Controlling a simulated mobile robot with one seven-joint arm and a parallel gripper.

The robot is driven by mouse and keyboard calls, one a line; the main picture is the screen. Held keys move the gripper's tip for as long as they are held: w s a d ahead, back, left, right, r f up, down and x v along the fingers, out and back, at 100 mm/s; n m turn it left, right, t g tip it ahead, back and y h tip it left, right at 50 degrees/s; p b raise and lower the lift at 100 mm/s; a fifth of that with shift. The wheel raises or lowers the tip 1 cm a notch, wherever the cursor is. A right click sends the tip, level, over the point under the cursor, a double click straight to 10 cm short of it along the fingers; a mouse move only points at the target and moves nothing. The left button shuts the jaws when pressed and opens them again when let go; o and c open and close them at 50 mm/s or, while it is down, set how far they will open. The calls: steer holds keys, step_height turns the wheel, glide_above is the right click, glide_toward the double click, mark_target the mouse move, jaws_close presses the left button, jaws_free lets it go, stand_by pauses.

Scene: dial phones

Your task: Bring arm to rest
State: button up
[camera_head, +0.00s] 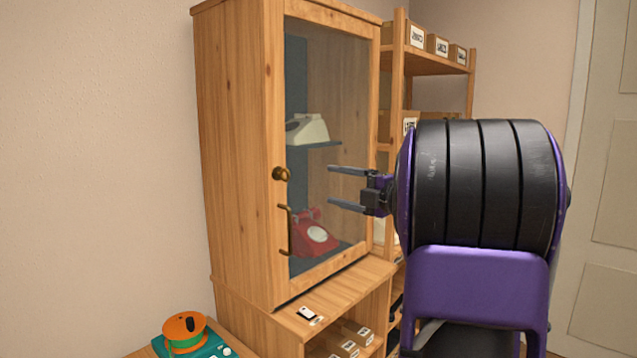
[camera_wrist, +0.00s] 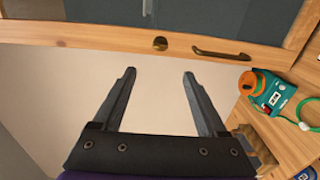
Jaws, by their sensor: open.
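My gripper (camera_head: 347,187) is open and empty, held in the air in front of the glass door of a tall wooden cabinet (camera_head: 235,150). In the wrist view the two fingers of my gripper (camera_wrist: 158,75) are apart with nothing between them. My purple and black arm fills the right half of the head view and hides part of what is behind it. The cabinet door looks shut. It has a round brass knob (camera_head: 281,174) and a brass handle (camera_head: 285,230), both apart from my fingers.
Behind the glass are a cream phone (camera_head: 307,129) and a red phone (camera_head: 314,236). A teal device with an orange reel (camera_head: 186,330) stands at lower left. A small white item (camera_head: 308,313) lies on the ledge. A shelf with boxes (camera_head: 438,45) stands behind.

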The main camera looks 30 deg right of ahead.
steer(key=shift+v, duration=1)
